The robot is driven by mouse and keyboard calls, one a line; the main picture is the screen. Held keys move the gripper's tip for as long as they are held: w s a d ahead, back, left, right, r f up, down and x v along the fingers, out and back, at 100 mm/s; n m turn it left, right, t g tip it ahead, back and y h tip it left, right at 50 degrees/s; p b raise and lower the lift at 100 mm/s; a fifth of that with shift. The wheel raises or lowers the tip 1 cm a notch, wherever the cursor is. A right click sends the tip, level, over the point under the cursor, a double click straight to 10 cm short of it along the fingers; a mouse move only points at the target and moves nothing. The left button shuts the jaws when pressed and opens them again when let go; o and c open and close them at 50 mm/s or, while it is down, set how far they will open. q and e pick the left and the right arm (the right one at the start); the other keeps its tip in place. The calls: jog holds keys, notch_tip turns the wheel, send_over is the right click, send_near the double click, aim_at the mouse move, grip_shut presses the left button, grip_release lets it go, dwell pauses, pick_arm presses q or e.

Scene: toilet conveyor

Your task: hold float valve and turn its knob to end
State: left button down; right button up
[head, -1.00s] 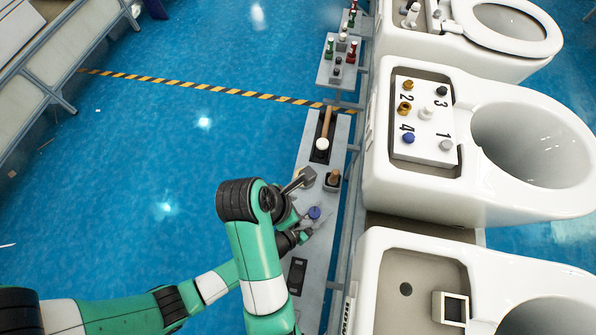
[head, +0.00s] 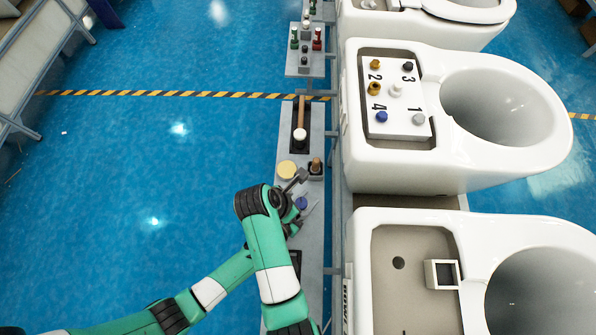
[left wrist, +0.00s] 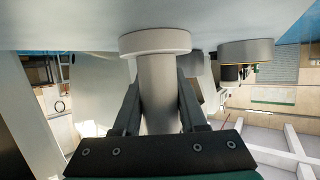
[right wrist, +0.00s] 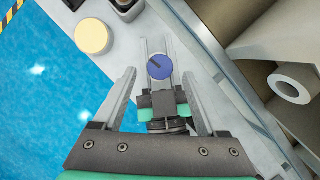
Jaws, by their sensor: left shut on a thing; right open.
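The float valve is a grey cylinder with a wide flange (left wrist: 158,80) in the left wrist view, its flange against the bench. Its blue knob (head: 301,203) faces up in the head view and shows in the right wrist view (right wrist: 160,67). My left gripper (left wrist: 158,100) is shut on the cylinder; in the right wrist view its pale fingers run beneath the knob. My right gripper (right wrist: 159,75) is open above, its fingers on either side of the knob with gaps. In the head view my arms partly hide the valve.
A yellow disc (head: 287,171) and a brown-handled part (head: 316,165) stand close by on the narrow grey bench (head: 287,135). White toilet bodies (head: 448,178) line the right side, one holding a numbered panel (head: 408,121).

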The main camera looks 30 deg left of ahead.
aim_at(301, 204)
jog(key=shift+x, duration=1.05)
grip_shut()
